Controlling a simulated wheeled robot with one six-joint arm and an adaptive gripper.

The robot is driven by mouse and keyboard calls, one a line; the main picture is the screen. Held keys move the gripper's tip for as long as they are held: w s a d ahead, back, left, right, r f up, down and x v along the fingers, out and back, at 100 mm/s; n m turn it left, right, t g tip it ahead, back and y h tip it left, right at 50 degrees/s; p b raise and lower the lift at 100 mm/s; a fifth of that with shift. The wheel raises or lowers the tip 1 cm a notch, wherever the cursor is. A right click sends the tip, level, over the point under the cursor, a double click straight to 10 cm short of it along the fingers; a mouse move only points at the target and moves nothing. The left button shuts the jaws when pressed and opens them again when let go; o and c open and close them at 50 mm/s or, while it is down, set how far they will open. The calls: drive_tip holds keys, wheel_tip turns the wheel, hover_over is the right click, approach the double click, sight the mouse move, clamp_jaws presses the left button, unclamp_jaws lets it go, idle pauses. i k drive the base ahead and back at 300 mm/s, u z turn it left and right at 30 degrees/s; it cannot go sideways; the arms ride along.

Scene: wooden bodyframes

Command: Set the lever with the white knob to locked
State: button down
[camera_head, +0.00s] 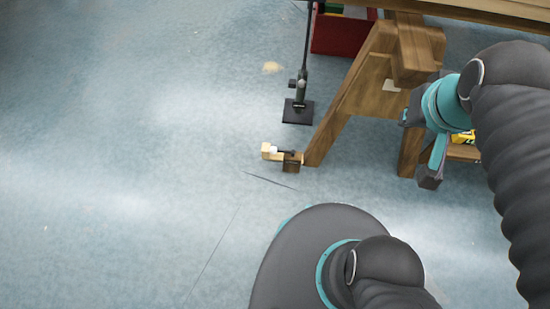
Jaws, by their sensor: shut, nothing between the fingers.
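A small pale block with a whitish part (268,151) sits at the foot of the wooden frame, beside a small brown block with a dark fitting (291,162). It may be the lever with the white knob, but it is too small to tell its setting. A small white patch (391,86) also shows on the frame's side panel; I cannot tell what it is. My gripper (429,178) is shut and empty, pointing down in front of the frame's right leg, well to the right of the pale block and apart from it.
The wooden frame (350,85) stands at upper right under a wooden top (485,10). A black stand with a square base (297,112) is to its left. A red box (336,36) is behind. A yellow item (463,138) lies right of my gripper. Blue floor (120,150) is clear at left.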

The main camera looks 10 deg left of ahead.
sight(273, 150)
drive_tip(key=z, duration=0.05)
drive_tip(key=k, duration=0.4)
drive_tip(key=u, duration=0.75)
drive_tip(key=i, duration=0.5)
